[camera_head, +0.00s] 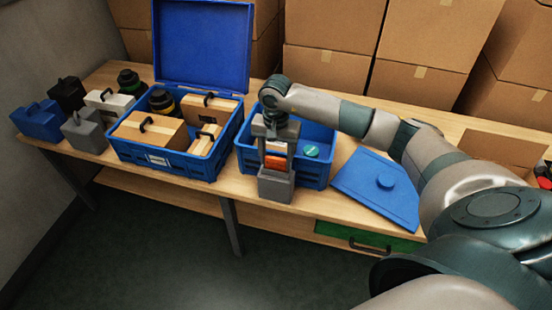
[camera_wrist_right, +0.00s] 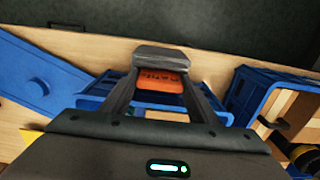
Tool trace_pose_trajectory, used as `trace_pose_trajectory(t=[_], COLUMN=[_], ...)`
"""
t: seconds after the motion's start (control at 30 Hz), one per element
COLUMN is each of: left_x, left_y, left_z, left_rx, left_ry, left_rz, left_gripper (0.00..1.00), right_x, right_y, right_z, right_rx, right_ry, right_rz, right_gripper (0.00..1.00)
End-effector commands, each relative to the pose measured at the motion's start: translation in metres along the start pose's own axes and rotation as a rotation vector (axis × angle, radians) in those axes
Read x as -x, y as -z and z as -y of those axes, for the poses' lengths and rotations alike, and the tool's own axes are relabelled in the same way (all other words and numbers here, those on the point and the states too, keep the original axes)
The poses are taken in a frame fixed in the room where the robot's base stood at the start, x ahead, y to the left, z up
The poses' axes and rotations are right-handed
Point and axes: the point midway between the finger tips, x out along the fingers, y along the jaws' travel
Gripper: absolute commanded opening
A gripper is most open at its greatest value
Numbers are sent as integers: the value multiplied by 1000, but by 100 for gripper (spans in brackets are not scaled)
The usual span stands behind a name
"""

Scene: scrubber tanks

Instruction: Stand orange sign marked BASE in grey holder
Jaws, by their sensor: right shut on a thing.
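The orange sign (camera_head: 276,162) is between the fingers of my right gripper (camera_head: 276,160), which is shut on it. It also shows in the right wrist view (camera_wrist_right: 162,82), with dark lettering too small to read surely. The grey holder (camera_head: 276,187) is a block at the table's front edge, directly below the sign in the head view. In the right wrist view the holder (camera_wrist_right: 165,57) lies just beyond the fingertips. The sign's lower edge is at or close to the holder's top; I cannot tell whether it is inside the slot. My left gripper is not in view.
A blue crate (camera_head: 245,160) holding a green-lidded item stands behind the holder. A blue lid (camera_head: 365,190) lies to the right. An open blue case (camera_head: 150,154) with wooden boxes stands to the left. Several small cases fill the table's left end. Cardboard boxes stand behind.

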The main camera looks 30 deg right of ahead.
Motion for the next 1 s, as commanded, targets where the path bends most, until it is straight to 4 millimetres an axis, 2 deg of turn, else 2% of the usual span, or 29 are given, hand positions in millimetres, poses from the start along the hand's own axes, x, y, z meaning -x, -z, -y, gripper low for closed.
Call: trace_pose_trajectory(t=[0.2, 1.0], left_x=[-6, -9], left_y=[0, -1], left_z=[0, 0], left_rx=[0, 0], left_ry=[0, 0], left_rz=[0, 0], left_gripper=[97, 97], right_x=[-2, -4], right_y=[0, 0], right_z=[0, 0], right_rx=[0, 0], right_ry=[1, 1], right_rz=[-1, -1], right_gripper=[32, 32])
